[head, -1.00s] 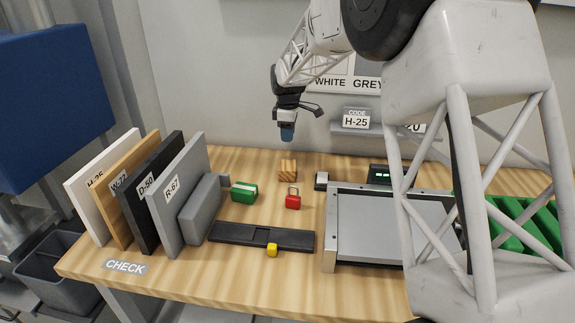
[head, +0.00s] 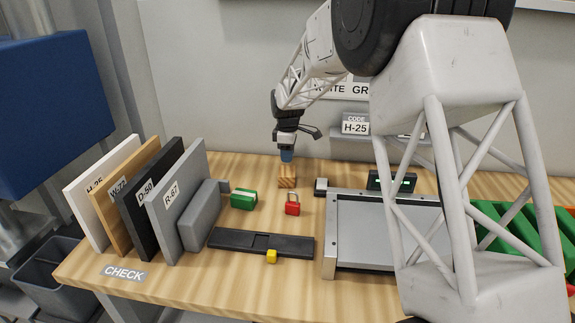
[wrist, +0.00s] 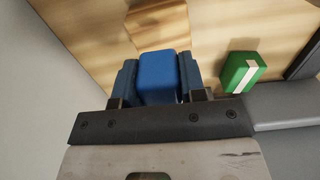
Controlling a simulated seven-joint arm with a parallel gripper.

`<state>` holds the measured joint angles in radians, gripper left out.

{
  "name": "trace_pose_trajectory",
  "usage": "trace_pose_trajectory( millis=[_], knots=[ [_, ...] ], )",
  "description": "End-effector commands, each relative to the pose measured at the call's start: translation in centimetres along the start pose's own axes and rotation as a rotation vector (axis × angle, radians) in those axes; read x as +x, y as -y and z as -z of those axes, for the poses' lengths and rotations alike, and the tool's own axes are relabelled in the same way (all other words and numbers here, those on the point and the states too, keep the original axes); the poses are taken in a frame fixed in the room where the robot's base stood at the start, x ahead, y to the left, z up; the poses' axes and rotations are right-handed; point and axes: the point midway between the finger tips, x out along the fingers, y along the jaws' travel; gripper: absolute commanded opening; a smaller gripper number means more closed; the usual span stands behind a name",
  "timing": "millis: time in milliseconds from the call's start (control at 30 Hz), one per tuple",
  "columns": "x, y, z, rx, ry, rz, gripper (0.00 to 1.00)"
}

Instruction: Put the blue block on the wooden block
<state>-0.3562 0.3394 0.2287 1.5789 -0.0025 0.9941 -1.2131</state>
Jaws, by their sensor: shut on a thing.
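My gripper (head: 287,152) is shut on the blue block (wrist: 158,77), which sits between the two fingers in the wrist view. In the head view the blue block (head: 287,156) is held just above the wooden block (head: 287,178), near the back of the table. I cannot tell whether the two blocks touch. In the wrist view the wooden block (wrist: 155,27) shows behind the blue block, partly hidden by it.
A green block with a white stripe (head: 243,200) and a red padlock (head: 292,205) stand nearby. A black bar with a yellow piece (head: 271,257) lies in front. Upright panels (head: 170,205) stand left; a grey metal tray (head: 385,235) is right.

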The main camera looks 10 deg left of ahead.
Motion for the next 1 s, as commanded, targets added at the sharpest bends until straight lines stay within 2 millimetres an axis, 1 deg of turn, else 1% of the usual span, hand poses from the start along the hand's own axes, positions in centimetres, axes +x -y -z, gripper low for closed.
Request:
trace_pose_trajectory(
  millis=[200, 300, 400, 867, 900, 967, 1000],
  knots=[
    [2.6, 0.1, 0.0, 0.0, 0.001, 0.002, 0.14],
    [3.7, 0.0, 0.0, 0.0, 0.001, 0.002, 0.14],
    [4.3, 0.0, 0.0, 0.0, 0.0, 0.0, 0.14],
    [4.7, 0.0, 0.0, 0.0, 0.0, 0.001, 0.14],
    [4.8, 0.0, 0.0, 0.0, 0.0, 0.001, 0.39],
    [4.8, 0.0, 0.0, 0.0, 0.0, 0.001, 0.49],
    [4.8, 0.0, 0.0, 0.0, 0.0, 0.001, 0.55]
  ],
)
